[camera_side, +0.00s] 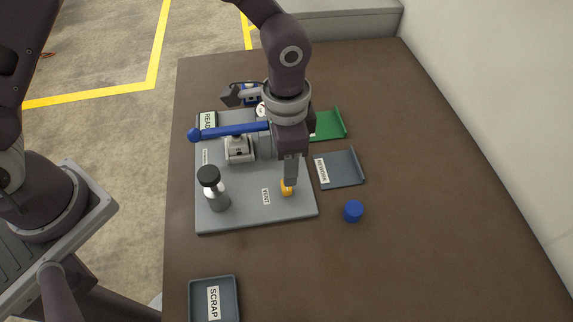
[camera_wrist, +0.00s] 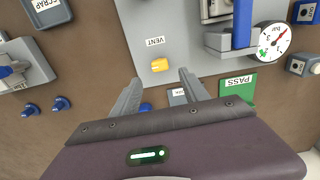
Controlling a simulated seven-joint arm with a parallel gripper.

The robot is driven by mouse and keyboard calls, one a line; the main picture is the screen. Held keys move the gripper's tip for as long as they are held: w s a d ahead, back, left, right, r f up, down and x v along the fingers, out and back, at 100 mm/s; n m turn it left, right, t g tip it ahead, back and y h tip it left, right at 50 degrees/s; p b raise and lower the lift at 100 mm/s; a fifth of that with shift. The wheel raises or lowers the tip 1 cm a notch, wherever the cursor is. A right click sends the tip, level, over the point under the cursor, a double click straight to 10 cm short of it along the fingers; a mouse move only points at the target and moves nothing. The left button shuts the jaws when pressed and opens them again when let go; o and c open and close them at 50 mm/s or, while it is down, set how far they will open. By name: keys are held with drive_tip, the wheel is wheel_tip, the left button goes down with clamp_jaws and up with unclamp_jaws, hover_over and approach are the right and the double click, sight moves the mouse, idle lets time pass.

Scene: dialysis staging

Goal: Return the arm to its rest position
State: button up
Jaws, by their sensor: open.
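My gripper (camera_side: 289,184) points down over the front right part of the grey panel (camera_side: 240,218), and its jaws are open. In the wrist view its two fingers (camera_wrist: 159,74) are apart with nothing held between them. A yellow VENT knob (camera_side: 286,188) sits on the panel close by the fingertips; in the wrist view the knob (camera_wrist: 160,65) lies just beyond the tips. I cannot tell whether they touch. A blue lever (camera_side: 232,132) lies across the panel, and a pressure gauge (camera_wrist: 275,42) shows in the wrist view.
A black-capped cylinder (camera_side: 213,188) stands on the panel. The green PASS tray (camera_side: 328,126) and grey REWORK tray (camera_side: 341,169) are on the right, near a blue cap (camera_side: 353,211). The SCRAP tray (camera_side: 232,285) is at the front left. The table's right side is clear.

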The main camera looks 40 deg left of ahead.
drive_tip(key=s+a+r+n+t, duration=0.1)
drive_tip(key=s+a+r+n, duration=0.1)
drive_tip(key=a+r, duration=0.5)
drive_tip(key=s+a+r+n+t, duration=0.2)
drive_tip(key=a+r, duration=0.3)
drive_tip(key=r, duration=0.5)
drive_tip(key=s+a+r+n+t, duration=0.1)
drive_tip(key=s+a+r+n, duration=0.1)
drive_tip(key=s, duration=0.4)
drive_tip(key=s+a+r+n+t, duration=0.1)
drive_tip(key=s+a+r+n, duration=0.1)
drive_tip(key=s+a, duration=0.3)
drive_tip(key=shift+s+r+n+t, duration=0.3)
drive_tip(key=shift+s+r+n, duration=0.15)
drive_tip(key=shift+s, duration=0.65)
drive_tip(key=shift+r, duration=0.1)
